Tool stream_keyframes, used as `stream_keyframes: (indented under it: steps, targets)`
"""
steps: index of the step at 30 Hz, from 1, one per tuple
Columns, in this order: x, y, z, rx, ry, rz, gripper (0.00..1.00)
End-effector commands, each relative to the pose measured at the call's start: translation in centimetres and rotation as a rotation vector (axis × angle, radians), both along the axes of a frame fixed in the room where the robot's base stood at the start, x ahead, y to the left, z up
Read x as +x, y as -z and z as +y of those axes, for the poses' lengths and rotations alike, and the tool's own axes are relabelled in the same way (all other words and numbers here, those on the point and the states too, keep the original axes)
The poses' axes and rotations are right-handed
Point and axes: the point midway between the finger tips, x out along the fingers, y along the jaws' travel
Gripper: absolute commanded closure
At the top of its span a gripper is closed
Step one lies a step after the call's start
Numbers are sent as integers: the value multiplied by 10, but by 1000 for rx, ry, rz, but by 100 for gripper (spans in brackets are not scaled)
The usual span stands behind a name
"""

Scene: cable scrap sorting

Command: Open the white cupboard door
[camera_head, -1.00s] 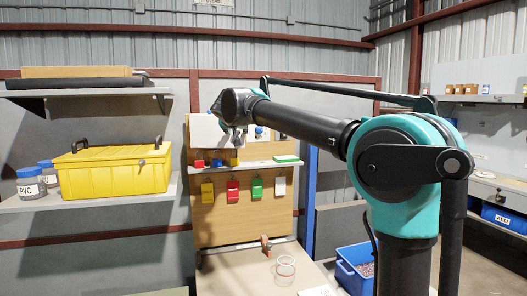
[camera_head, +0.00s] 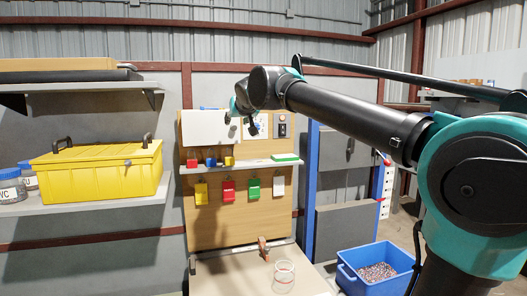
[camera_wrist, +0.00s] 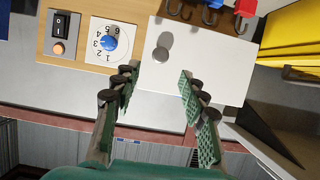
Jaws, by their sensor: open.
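The white cupboard door (camera_head: 203,128) is a flat panel at the upper left of the wooden board and looks shut. In the wrist view, which is upside down, the white door (camera_wrist: 215,65) fills the upper middle right. Its round grey knob (camera_wrist: 162,54) shows near the door's left edge there. My gripper (camera_wrist: 157,84) is open and empty, its green-padded fingers spread on either side of the knob's line. The knob appears just beyond the fingertips; contact is not visible. In the head view my gripper (camera_head: 243,126) is at the door's right edge, small and partly hidden by my wrist.
A numbered dial (camera_wrist: 109,40) and a switch box (camera_wrist: 63,32) sit beside the door. Below it, a narrow shelf (camera_head: 225,168) holds coloured blocks, with coloured tags hanging underneath. A yellow toolbox (camera_head: 98,172) stands left. A blue bin (camera_head: 350,275) is on the floor right.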

Motion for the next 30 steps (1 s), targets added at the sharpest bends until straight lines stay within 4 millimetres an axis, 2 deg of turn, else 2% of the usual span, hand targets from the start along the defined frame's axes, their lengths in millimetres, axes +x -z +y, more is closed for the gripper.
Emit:
stream_keyframes:
  steps: [1,16,30]
  targets:
    - [-10,-4,-2,0,-1,0,57]
    - [-89,-38,-25,0,-1,0,57]
    - [-72,37,-62,-42,81,82,57]
